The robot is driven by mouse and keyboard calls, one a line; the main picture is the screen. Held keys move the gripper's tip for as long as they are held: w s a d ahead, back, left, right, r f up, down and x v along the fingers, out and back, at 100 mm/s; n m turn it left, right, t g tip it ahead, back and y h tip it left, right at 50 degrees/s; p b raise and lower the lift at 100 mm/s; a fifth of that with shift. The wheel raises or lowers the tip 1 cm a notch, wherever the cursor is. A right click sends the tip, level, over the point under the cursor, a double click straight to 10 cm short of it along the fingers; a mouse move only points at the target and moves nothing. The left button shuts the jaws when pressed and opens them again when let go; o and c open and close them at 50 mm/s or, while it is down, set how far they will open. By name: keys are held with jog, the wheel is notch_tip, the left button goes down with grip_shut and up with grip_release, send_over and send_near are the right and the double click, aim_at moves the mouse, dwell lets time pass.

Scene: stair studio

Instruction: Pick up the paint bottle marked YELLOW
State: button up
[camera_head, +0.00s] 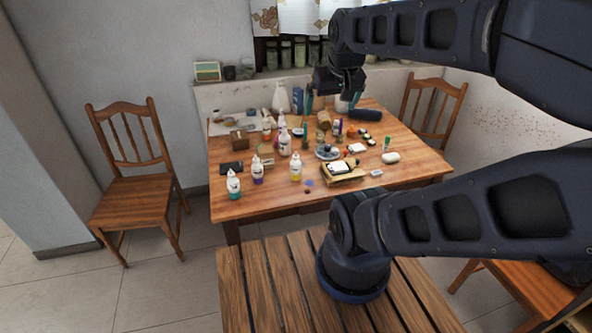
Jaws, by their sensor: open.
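A white paint bottle with a yellow lower part (295,168) stands upright near the front edge of the wooden table (400,175). Its label is too small to read. A similar bottle with teal (234,187) and one with purple (257,173) stand to its left. More bottles, one with orange-red (267,128), stand behind. My gripper (333,100) hangs over the back part of the table, high in the picture and away from the yellow bottle. It is open, and nothing shows held in it.
An ochre tray with a white block (342,171) sits right of the yellow bottle. A dark box (231,168) lies behind the teal bottle. Jars, cans and cartons crowd the table's middle and back. Chairs (133,180) flank the table. A slatted wooden surface (262,290) is in front.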

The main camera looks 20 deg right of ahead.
jog(key=shift+c, duration=0.4)
jog(key=c, duration=0.6)
jog(key=m+g, duration=0.5)
jog(key=m, duration=1.2)
send_over(296, 156)
jog(key=f, duration=2.6)
jog(key=shift+w+a+f, duration=0.15)
jog(key=shift+w+f, duration=0.15)
jog(key=shift+f, duration=0.05)
notch_tip(296, 156, down, 6)
jog(key=shift+r, duration=0.1)
jog(key=shift+d+f, duration=0.15)
jog(key=shift+f, duration=1.2)
jog(key=shift+d+f, duration=0.1)
jog(key=shift+f, duration=1.2)
